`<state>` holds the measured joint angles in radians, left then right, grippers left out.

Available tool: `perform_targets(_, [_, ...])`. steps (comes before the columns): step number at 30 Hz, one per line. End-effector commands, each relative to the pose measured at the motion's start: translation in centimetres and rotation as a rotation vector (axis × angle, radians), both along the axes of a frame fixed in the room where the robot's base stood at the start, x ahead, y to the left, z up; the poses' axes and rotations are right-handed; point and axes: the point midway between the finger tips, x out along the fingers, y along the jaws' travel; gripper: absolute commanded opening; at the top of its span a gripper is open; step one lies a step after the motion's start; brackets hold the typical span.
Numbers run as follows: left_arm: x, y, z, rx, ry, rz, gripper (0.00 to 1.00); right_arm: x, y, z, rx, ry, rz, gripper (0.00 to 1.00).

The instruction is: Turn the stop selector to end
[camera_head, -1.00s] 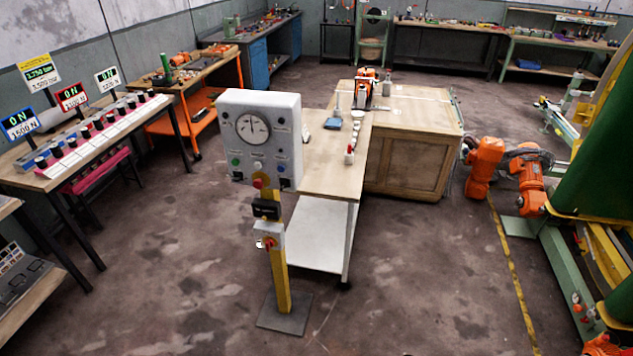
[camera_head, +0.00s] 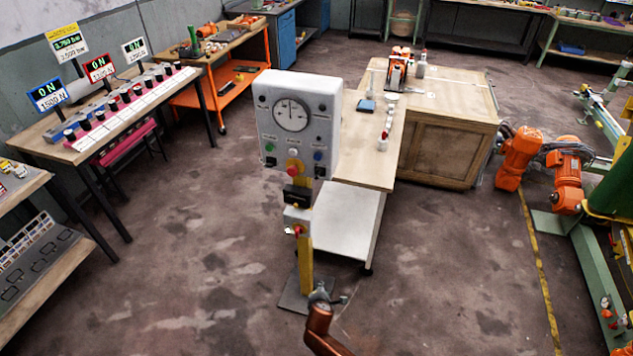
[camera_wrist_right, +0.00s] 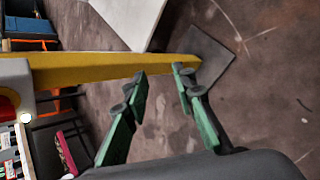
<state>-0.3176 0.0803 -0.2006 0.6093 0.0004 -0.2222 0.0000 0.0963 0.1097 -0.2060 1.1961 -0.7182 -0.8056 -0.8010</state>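A white control panel (camera_head: 297,105) with a round gauge (camera_head: 291,115) stands on a yellow post (camera_head: 305,262). A red knob on a yellow plate (camera_head: 292,168) sits under the panel. A grey box (camera_head: 297,218) lower on the post carries a small red knob (camera_head: 298,231); I cannot read which is the stop selector. My right gripper (camera_head: 326,298) is low beside the post, below the grey box. In the wrist view its green fingers (camera_wrist_right: 160,80) are apart and empty, with the post running behind them. My left gripper is not in view.
A white-shelved wooden bench (camera_head: 370,150) stands right behind the post. A table with several lit displays (camera_head: 100,130) is at the left. A dark base plate (camera_head: 293,290) lies at the post's foot. The floor left and right of the post is clear.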

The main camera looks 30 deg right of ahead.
Motion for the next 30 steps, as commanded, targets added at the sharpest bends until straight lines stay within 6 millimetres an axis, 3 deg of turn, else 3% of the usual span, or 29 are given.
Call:
perform_targets(1, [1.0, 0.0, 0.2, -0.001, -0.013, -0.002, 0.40, 3.7, 0.0, 5.9, -0.105, -0.047, 0.045, 0.25])
perform_targets(3, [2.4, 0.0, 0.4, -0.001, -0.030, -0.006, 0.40, 7.2, -0.1, 13.5, -0.260, -0.090, 0.088, 0.25])
perform_targets(5, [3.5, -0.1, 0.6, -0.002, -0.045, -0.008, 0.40, 9.3, -0.2, 20.0, -0.386, -0.124, 0.102, 0.25])
perform_targets(6, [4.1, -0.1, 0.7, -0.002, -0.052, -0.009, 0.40, 10.2, -0.2, 24.2, -0.466, -0.143, 0.103, 0.25])
perform_targets(9, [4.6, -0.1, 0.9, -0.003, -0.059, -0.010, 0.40, 11.2, -0.2, 33.3, -0.633, -0.182, 0.082, 0.25])
perform_targets(13, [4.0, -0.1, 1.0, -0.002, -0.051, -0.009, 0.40, 10.8, -0.1, 41.6, -0.776, -0.208, 0.033, 0.25])
perform_targets(15, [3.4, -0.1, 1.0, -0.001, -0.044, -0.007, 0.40, 10.3, -0.1, 44.1, -0.822, -0.213, 0.012, 0.25])
perform_targets(18, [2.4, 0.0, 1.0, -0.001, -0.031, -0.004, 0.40, 10.1, -0.2, 46.0, -0.854, -0.216, -0.006, 0.25])
perform_targets(23, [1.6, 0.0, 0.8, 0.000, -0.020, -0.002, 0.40, 11.1, -1.5, 46.3, -0.864, -0.215, -0.009, 0.25])
perform_targets(30, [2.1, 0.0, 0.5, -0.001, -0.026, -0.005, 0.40, 13.6, -4.4, 46.2, -0.862, -0.214, -0.008, 0.25])
